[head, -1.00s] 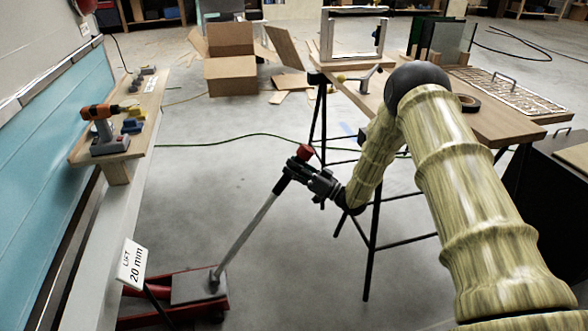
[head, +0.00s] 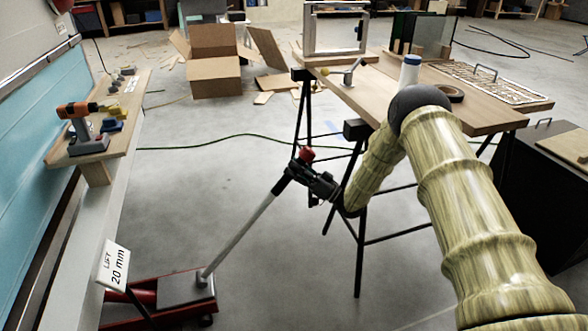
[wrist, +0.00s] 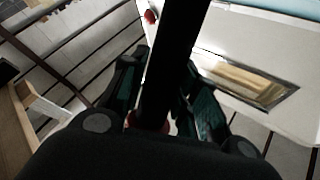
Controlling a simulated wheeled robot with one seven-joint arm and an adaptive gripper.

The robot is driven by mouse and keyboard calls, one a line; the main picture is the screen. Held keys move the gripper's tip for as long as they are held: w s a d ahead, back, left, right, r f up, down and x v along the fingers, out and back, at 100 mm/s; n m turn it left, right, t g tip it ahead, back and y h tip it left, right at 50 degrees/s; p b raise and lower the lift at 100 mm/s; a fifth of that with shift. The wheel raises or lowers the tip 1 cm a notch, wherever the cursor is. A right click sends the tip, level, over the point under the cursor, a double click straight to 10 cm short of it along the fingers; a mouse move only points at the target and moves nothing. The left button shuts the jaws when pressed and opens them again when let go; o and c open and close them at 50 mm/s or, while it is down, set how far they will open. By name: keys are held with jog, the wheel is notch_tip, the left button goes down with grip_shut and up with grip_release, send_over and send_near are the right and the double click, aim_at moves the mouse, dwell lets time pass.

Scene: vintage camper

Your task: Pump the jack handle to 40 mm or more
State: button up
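The red floor jack (head: 186,291) stands on the floor at lower left in the head view. Its grey handle (head: 238,236) slants up to the right and ends in a black grip with a red tip (head: 306,154). My gripper (head: 312,180) is at the black grip near the top of the handle. In the wrist view, the black grip (wrist: 172,50) runs between the two fingers (wrist: 165,105), which look closed on it. A white sign (head: 115,266) beside the jack reads "LIFT 20 mm".
A wooden workbench (head: 480,115) on black trestle legs stands right of the handle, close behind my arm. At left a narrow shelf (head: 92,160) holds an orange drill (head: 80,120). Cardboard boxes (head: 213,60) lie at the back.

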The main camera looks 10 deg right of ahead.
jog(key=o, duration=0.4)
jog(key=shift+d+f, duration=0.5)
jog(key=shift+d, duration=0.2)
jog(key=shift+a+r, duration=0.15)
jog(key=shift+a, duration=0.25)
jog(key=v, duration=1.2)
jog(key=shift+s+d, duration=0.1)
